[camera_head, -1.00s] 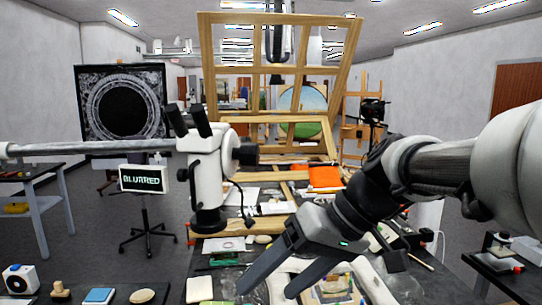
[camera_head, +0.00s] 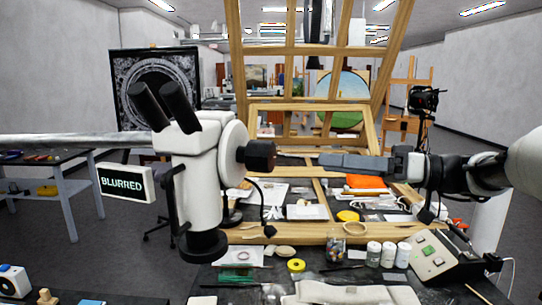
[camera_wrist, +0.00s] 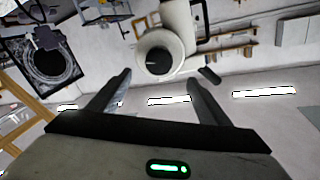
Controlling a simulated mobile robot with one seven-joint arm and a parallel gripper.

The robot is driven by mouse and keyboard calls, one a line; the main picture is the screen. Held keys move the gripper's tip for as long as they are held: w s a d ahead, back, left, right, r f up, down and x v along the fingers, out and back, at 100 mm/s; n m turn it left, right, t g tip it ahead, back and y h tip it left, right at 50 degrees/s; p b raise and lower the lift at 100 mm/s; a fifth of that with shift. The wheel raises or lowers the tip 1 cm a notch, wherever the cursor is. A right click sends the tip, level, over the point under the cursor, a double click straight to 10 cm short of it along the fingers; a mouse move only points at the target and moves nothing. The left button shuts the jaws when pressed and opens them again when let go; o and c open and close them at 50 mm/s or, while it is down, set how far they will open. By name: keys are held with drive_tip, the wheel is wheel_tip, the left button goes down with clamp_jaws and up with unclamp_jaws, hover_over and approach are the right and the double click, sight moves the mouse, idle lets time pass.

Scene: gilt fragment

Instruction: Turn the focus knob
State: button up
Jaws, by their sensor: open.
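A white microscope (camera_head: 200,185) with two black eyepieces hangs from a horizontal grey boom. Its black focus knob (camera_head: 260,155) sticks out on the right side of its head. My gripper (camera_head: 322,162) is level with the knob and points left at it, with a visible gap between them. In the wrist view my gripper (camera_wrist: 158,78) has its two fingers spread and empty. The dark round knob face (camera_wrist: 158,62) shows between and beyond the fingertips. A small sign (camera_head: 126,182) left of the microscope reads "BLURRED".
A wooden easel frame (camera_head: 370,115) stands behind. The worktable below holds white jars (camera_head: 388,254), a yellow tape roll (camera_head: 296,265) and a control box (camera_head: 438,258). A side table (camera_head: 60,170) stands at the left. The air between gripper and knob looks clear.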

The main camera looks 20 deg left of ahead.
sight(272, 158)
drive_tip(key=a, duration=0.5)
drive_tip(key=a+p, duration=0.1)
drive_tip(key=a, duration=0.4)
drive_tip(key=a+p, duration=0.1)
drive_tip(key=a, duration=0.4)
drive_tip(key=shift+w, duration=0.35)
drive_tip(key=c, duration=1.1)
drive_tip(key=shift+o, duration=0.2)
drive_tip(key=shift+d+f, duration=0.1)
drive_tip(key=shift+m+b, duration=0.6)
drive_tip(key=shift+m, duration=0.4)
drive_tip(key=shift+m+b, duration=0.5)
drive_tip(key=shift+m, duration=1.4)
